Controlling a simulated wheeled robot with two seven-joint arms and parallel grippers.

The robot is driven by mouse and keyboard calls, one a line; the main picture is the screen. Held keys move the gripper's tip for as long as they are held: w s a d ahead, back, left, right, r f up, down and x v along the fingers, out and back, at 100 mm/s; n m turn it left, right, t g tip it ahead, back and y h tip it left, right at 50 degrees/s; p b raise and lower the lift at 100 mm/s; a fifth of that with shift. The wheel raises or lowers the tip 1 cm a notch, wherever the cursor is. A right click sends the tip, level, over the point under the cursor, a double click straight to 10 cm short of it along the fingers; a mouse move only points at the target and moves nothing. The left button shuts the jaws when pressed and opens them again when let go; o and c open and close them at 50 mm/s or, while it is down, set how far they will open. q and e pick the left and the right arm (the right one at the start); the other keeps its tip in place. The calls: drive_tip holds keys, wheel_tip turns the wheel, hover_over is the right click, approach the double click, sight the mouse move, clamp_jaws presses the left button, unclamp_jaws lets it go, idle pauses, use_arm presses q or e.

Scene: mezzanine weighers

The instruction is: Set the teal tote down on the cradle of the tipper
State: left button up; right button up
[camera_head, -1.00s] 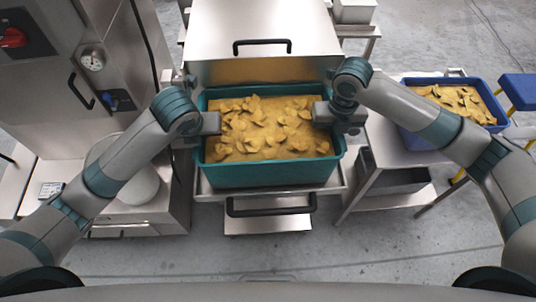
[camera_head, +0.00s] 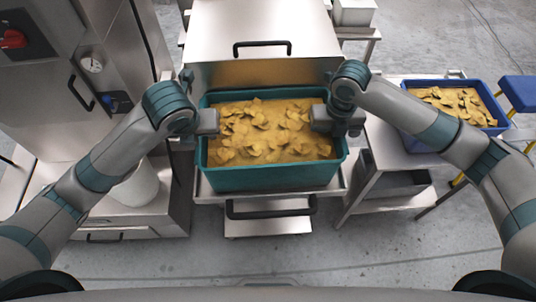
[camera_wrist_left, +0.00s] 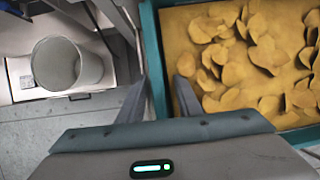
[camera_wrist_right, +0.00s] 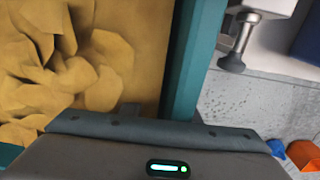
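The teal tote (camera_head: 275,178), full of yellow chip-like pieces, is at the tipper's cradle (camera_head: 204,189), below the steel hood (camera_head: 262,30). I cannot tell whether its underside touches the cradle. My left gripper (camera_head: 209,121) is at the tote's left wall; in the left wrist view its fingers (camera_wrist_left: 161,88) stand on either side of that wall (camera_wrist_left: 153,45), close against it. My right gripper (camera_head: 322,119) is at the right wall, which also shows in the right wrist view (camera_wrist_right: 190,75). One right fingertip shows inside the wall; the other is hard to make out.
A blue tote (camera_head: 428,142) of similar pieces stands on a side table (camera_head: 384,150) at the right. A white bucket (camera_head: 138,186) stands at the left, beside a steel cabinet with a red switch (camera_head: 12,37). A black handle bar (camera_head: 270,211) crosses the tipper's front.

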use_arm(q)
drive_tip(key=shift+v, duration=3.85)
use_arm(e)
drive_tip(key=shift+r, duration=0.15)
wheel_tip(320, 180, up, 12)
drive_tip(key=shift+d, duration=0.25)
use_arm(q)
drive_tip(key=shift+r, duration=0.1)
